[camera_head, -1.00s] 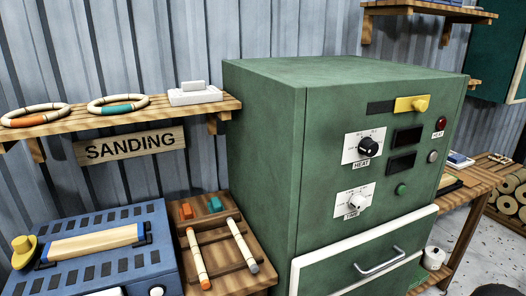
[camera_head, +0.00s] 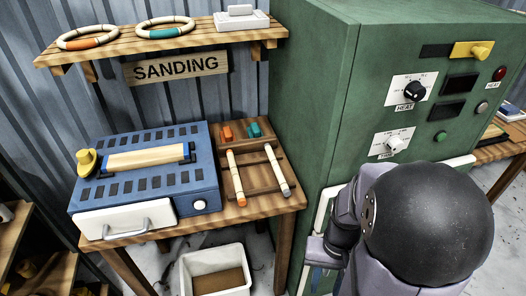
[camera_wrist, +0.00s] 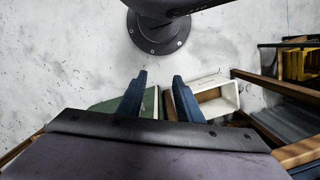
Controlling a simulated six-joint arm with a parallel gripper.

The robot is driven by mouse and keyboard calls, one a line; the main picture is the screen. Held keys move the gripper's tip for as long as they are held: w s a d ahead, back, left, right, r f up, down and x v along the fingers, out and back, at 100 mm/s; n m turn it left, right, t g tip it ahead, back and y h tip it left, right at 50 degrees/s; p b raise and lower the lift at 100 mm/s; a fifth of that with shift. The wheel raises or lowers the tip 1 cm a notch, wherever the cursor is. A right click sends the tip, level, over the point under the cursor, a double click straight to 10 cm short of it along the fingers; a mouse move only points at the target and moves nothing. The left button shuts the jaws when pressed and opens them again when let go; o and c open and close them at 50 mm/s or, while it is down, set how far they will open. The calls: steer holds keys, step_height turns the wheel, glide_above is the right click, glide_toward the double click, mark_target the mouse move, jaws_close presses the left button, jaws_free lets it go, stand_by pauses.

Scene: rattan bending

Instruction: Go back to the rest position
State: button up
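My gripper (camera_wrist: 160,79) shows in the wrist view with its two dark blue fingers apart and nothing between them. It points toward the pale floor and the round black base. In the head view, my grey arm with a large black joint cap covers the lower right, in front of the green heat oven (camera_head: 310,110). The oven's white-framed lower front is mostly hidden by the arm.
The blue sanding machine (camera_head: 140,192) and a wooden rack (camera_head: 262,178) with two rattan sticks stand on the left bench. Two rattan rings (camera_head: 165,27) lie on the shelf (camera_head: 110,52) above. A white bin (camera_head: 216,272) stands below. Open floor shows in the wrist view.

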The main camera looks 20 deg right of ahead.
steer(key=w+a+r+n+t+p, duration=0.1)
steer(key=w+a+r+n, duration=0.4)
steer(key=a, duration=0.3)
steer(key=shift+a+r+t+h+p, duration=0.25)
steer(key=shift+r+t+h+p, duration=0.05)
steer(key=shift+r+h+p, duration=0.1)
steer(key=shift+f, duration=0.1)
stand_by(0.4)
